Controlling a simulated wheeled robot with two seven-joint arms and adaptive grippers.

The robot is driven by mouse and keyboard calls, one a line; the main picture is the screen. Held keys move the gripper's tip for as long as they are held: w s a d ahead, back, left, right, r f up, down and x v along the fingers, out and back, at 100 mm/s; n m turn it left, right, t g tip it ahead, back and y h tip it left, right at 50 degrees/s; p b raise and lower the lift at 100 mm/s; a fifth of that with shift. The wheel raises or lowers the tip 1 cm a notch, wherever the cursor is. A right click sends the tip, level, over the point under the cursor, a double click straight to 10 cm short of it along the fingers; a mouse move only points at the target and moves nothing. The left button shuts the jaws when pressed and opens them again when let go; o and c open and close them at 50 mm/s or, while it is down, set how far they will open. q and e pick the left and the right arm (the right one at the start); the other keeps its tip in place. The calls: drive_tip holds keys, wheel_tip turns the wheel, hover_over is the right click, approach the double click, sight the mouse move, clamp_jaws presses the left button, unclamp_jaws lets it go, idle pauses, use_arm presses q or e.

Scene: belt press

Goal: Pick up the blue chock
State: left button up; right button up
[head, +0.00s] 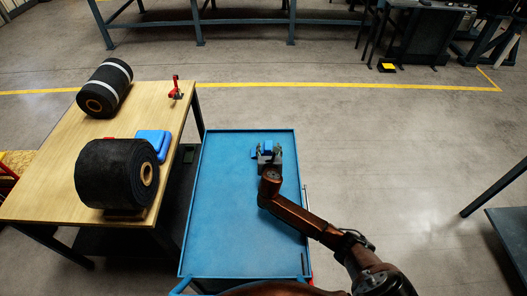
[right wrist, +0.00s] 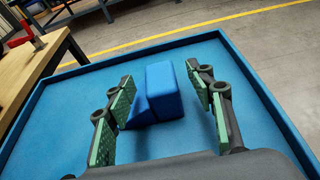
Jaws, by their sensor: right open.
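A blue chock (right wrist: 163,88) with a sloped side lies on the blue cart top (head: 225,220), toward its far end. In the head view the chock (head: 267,146) shows partly behind my right gripper (head: 268,151). In the right wrist view my right gripper (right wrist: 161,80) is open, with green-padded fingers left and right of the chock. I see a gap on both sides, so the fingers do not grip it. My left gripper is not in view.
A wooden table (head: 60,165) stands left of the cart, bearing two black rolls (head: 115,172), (head: 105,88), another blue block (head: 152,142) beside the near roll, and a red tool (head: 175,88). The cart has a raised rim; its top is otherwise mostly clear.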

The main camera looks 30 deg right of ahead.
drive_tip(key=shift+w+d+f, duration=0.3)
drive_tip(key=shift+w+f, duration=0.2)
drive_tip(key=shift+w, duration=0.15)
drive_tip(key=shift+w+d+f+b, duration=0.1)
drive_tip(key=shift+w+d+b, duration=0.05)
drive_tip(key=shift+w+b, duration=0.2)
drive_tip(key=shift+w, duration=0.15)
drive_tip(key=c, duration=0.9)
drive_tip(key=shift+d, duration=0.1)
drive_tip(key=c, duration=0.4)
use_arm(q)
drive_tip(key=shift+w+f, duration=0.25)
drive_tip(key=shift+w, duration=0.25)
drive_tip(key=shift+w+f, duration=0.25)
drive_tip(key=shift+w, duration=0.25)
use_arm(e)
clamp_jaws()
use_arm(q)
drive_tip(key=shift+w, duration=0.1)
